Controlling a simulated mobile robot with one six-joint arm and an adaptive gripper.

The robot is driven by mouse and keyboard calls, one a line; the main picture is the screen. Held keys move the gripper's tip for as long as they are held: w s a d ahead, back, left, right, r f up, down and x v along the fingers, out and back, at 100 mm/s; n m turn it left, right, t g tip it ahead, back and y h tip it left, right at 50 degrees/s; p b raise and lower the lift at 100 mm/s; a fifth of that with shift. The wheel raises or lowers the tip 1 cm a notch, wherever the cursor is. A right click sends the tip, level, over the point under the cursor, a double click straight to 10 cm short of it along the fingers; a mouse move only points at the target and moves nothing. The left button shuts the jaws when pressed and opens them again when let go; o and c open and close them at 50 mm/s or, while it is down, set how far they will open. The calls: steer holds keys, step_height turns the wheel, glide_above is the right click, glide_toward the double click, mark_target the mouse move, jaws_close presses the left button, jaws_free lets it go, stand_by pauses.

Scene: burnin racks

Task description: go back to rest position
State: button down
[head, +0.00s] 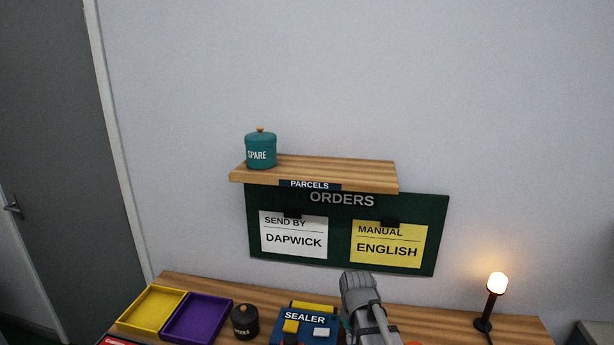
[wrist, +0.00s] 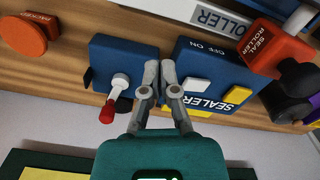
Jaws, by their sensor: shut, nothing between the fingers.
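My gripper (wrist: 160,72) is shut and empty. In the wrist view its fingertips show in front of the gap between two blue devices. One is the sealer (wrist: 197,92), with a yellow and a white button. The other is a blue box (wrist: 112,52) with a red-tipped lever (wrist: 107,110). I cannot tell whether the tips touch either. In the head view my grey arm stands at the bottom, right of the sealer (head: 284,334), and the fingertips cannot be made out.
A yellow tray (head: 180,294), purple tray (head: 229,304) and dark canister (head: 245,321) stand left of the sealer. A lit lamp (head: 495,285) stands right. Behind is the orders board (head: 339,232) below a shelf (head: 330,171) with a teal SPARE canister (head: 261,151). The wrist view shows an orange seal roller (wrist: 266,45).

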steer(key=s+d+m, duration=0.1)
steer(key=s+d, duration=0.3)
steer(key=s, duration=0.4)
steer(key=shift+d+m, duration=0.3)
steer(key=shift+d, duration=0.1)
